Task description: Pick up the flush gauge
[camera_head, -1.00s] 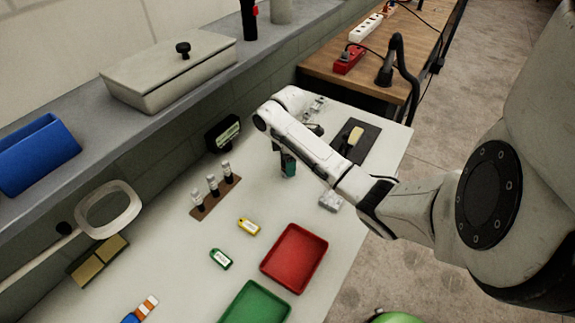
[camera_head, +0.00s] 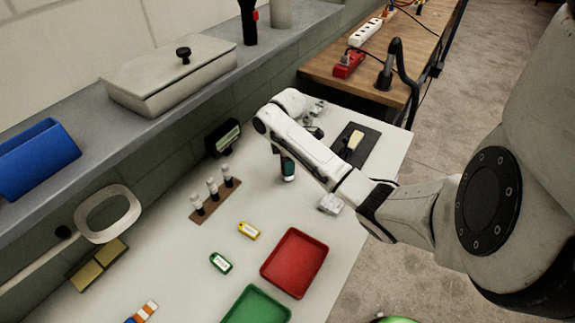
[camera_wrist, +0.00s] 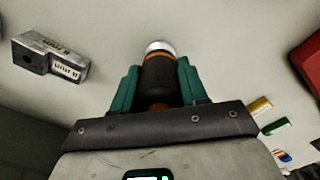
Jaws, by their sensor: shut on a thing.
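The flush gauge appears to be the dark cylinder (camera_wrist: 159,78) with an orange band and a silver end, seen in the wrist view. My gripper (camera_wrist: 158,85) has its teal fingers closed on both sides of it. The silver end points away from my gripper.
A grey marked block (camera_wrist: 50,58) lies left of the gripper in the wrist view. Red (camera_head: 294,288) and green (camera_head: 256,304) trays, yellow (camera_head: 248,231) and green (camera_head: 220,263) tags, and a brown rack (camera_head: 216,205) stand nearby. A black mat (camera_head: 370,146) lies farther right.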

